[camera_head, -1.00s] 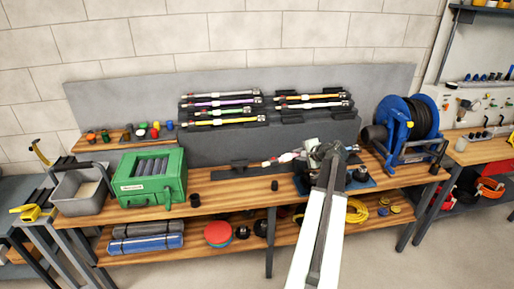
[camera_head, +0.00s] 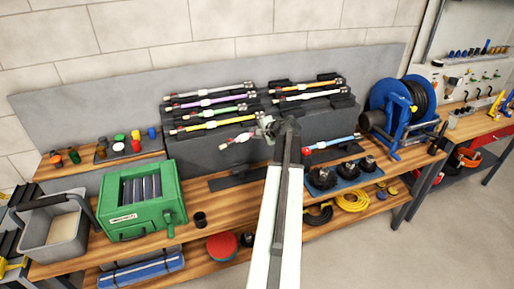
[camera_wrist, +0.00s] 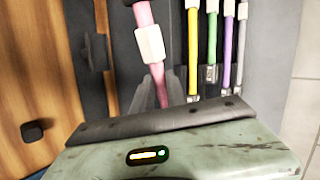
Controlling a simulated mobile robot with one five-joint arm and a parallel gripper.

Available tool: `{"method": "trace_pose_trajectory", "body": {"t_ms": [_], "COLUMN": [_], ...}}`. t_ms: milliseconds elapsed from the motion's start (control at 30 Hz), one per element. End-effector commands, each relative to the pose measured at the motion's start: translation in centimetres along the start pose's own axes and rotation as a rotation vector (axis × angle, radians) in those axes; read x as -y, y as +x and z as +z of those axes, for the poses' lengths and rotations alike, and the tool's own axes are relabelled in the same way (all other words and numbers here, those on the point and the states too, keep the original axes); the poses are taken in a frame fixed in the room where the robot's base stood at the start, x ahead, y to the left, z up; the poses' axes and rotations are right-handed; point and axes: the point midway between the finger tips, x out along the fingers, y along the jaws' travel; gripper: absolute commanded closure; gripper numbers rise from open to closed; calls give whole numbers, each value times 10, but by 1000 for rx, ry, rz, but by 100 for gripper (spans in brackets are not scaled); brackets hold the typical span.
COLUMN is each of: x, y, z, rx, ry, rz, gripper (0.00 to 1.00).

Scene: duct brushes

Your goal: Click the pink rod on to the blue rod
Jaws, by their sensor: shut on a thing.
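My gripper (camera_head: 268,127) is raised in front of the grey rack, at its middle. It is shut on the pink rod, whose white and red end (camera_head: 240,138) sticks out to the left in the head view. In the wrist view the pink rod (camera_wrist: 143,14) has a white collar (camera_wrist: 150,44) and runs down between the dark fingers (camera_wrist: 164,90). The blue rod (camera_head: 338,141) lies to the right of my arm, above the bench, with a red end at its left. My arm may hide part of it; what holds it up is unclear.
Yellow, green, purple and white rods rest on the rack (camera_head: 205,150), with more rods at its right. A blue mat (camera_head: 345,182) with black brush heads lies in front of the blue rod. A blue hose reel (camera_head: 395,110) stands right; a green case (camera_head: 130,200) stands left.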

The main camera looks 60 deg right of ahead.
Motion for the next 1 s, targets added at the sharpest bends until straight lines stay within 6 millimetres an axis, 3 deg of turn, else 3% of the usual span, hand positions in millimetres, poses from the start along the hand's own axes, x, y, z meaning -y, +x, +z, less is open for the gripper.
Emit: {"method": "trace_pose_trajectory", "body": {"t_ms": [133,333,500,800,1000], "x": [-7,-64,-91,-91,-102], "y": [5,46,65,66,72], "z": [-2,-18,-33,-38,-39], "rx": [-11,-133,-234,-265,-265], "ry": [7,92,157,177,177], "rz": [2,17,6,-1,-1], "gripper": [100,100,100,100,100]}}
